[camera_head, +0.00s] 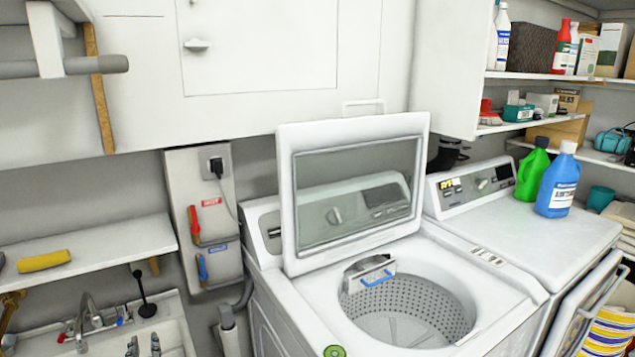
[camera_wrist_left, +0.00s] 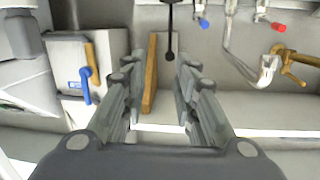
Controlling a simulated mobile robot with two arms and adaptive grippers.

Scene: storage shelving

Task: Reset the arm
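My left gripper (camera_head: 144,345) shows at the bottom left of the head view as two dark fingertips in front of the sink. In the left wrist view the left gripper (camera_wrist_left: 156,68) has its two grey fingers spread apart, with nothing between them. The fingers are in front of a wooden bracket and the dark sink stopper rod (camera_wrist_left: 170,35). My right gripper is not in either view.
A washer with a raised lid (camera_head: 353,250) and open drum (camera_head: 410,305) stands right of the sink (camera_head: 165,330). Green (camera_head: 532,172) and blue (camera_head: 558,185) bottles stand on the right machine.

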